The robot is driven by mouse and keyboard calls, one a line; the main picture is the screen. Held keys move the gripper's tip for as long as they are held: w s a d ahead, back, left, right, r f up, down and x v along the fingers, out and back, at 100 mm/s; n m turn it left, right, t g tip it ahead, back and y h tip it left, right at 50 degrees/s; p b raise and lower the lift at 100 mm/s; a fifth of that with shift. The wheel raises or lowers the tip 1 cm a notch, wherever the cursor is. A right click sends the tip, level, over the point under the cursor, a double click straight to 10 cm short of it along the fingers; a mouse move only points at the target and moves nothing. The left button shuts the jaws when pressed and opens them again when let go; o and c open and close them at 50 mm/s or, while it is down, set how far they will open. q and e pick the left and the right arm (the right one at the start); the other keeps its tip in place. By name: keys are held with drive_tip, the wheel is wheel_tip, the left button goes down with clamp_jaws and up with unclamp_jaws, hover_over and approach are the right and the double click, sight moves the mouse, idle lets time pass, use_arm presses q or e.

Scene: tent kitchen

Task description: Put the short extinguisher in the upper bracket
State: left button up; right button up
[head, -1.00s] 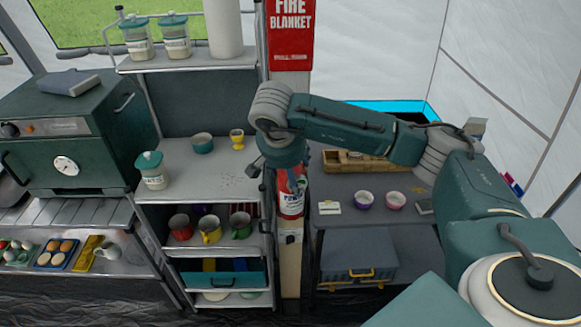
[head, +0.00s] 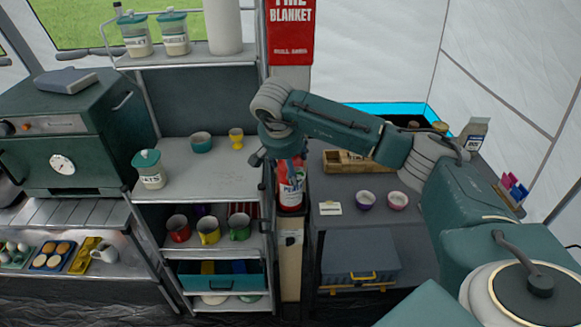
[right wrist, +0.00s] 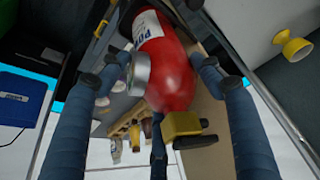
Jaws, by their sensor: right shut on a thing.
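The short extinguisher (head: 290,194) is red with a white label. It stands about upright against the pale post between the two shelf units. My right gripper (head: 283,168) comes from above and is shut on its upper part. In the right wrist view the red body (right wrist: 172,75) lies between my blue fingers (right wrist: 163,70), with a round grey part and a yellow part beside it. The upper bracket cannot be made out; the gripper and extinguisher cover that stretch of post. A small dark fitting (head: 291,238) shows lower on the post. My left gripper is not in view.
A red fire blanket pack (head: 291,35) hangs above on the post. Left is a metal shelf (head: 190,165) with cups, mugs and jars. Right is a grey table (head: 340,225) with two bowls, a wooden box and a case below.

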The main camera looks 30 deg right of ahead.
drive_tip(key=o, duration=2)
drive_tip(key=shift+c, duration=0.2)
drive_tip(key=shift+s, duration=0.1)
drive_tip(key=b+v, duration=0.2)
drive_tip(key=v, duration=1)
drive_tip(key=shift+b, duration=0.35)
